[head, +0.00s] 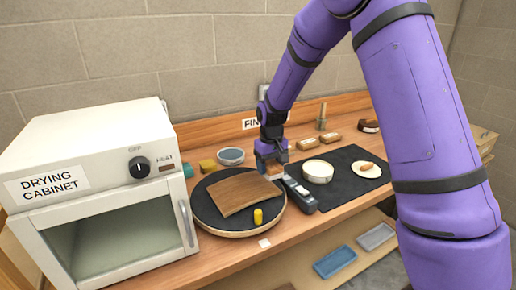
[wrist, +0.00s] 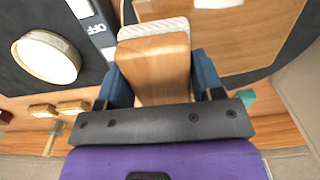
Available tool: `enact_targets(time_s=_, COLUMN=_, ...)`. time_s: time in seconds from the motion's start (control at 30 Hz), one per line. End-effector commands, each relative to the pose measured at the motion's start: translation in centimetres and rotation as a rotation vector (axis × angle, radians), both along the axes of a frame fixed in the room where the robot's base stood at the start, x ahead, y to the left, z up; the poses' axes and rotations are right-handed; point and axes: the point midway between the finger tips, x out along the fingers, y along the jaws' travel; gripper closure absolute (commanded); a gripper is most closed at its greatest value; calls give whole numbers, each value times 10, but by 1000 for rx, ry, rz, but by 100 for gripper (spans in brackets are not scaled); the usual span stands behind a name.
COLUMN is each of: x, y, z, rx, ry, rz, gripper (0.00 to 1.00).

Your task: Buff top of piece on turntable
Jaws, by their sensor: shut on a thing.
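The piece, a gently curved brown wooden sheet (head: 237,194), lies on the black turntable (head: 205,215). It also shows at the upper right of the wrist view (wrist: 235,35). My gripper (head: 272,158) is at the far right edge of the turntable, beside the piece's right end. In the wrist view my gripper (wrist: 160,82) is shut on a wooden block (wrist: 155,70) with a whitish pad (wrist: 153,28) at its far end. Whether the pad touches anything is hidden. A yellow peg (head: 258,216) stands at the turntable's front.
A grey switch box (head: 301,194), with OFF showing in the wrist view, sits right of the turntable. A white tin (head: 318,171) and a plate (head: 367,170) rest on a black mat. The drying cabinet (head: 90,150) stands left. A bowl (head: 231,156) and yellow sponge (head: 208,165) sit behind.

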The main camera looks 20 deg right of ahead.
Motion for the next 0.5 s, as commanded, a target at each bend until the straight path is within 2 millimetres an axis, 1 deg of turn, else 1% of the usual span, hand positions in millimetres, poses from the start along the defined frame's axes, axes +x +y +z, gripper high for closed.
enact_targets(time_s=0.23, x=0, y=0, z=23, rx=0, ry=-2, rz=0, gripper=61)
enact_targets(time_s=0.37, x=0, y=-1, z=29, rx=0, ry=-1, rz=0, gripper=61)
enact_targets(time_s=0.5, x=0, y=-1, z=29, rx=0, ry=0, rz=0, gripper=61)
